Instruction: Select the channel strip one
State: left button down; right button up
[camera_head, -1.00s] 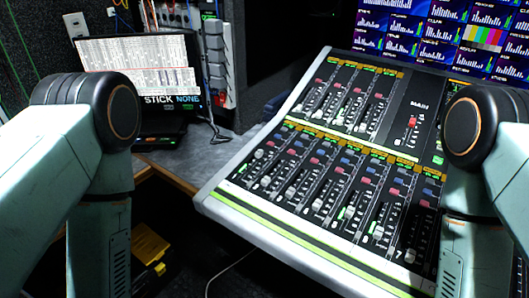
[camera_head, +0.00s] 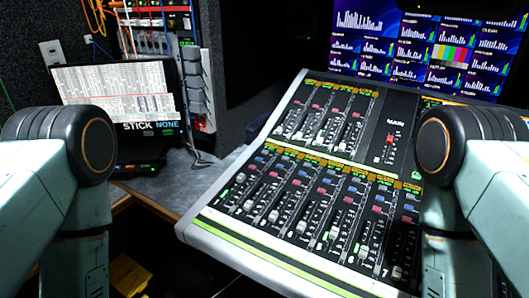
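The mixing console (camera_head: 262,248) fills the middle and right of the view, tilted, with a pale frame and a green stripe along its front edge. Its lower row holds several channel strips, each with a fader and red and blue buttons. The leftmost lower strip (camera_head: 240,188) is at the console's left end. Its number label is too small to read. An upper row of strips and a main section with a red fader (camera_head: 390,139) sit behind. My two arms come in from the left and right edges. Neither gripper is in view. My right arm hides the console's right end.
A screen (camera_head: 118,95) reading "STICK NONE" stands at the left on a grey desk (camera_head: 185,185). A rack with cables (camera_head: 160,30) is behind it. Monitors with bar graphs (camera_head: 420,45) line the back right. A yellow object (camera_head: 130,272) lies low at the left.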

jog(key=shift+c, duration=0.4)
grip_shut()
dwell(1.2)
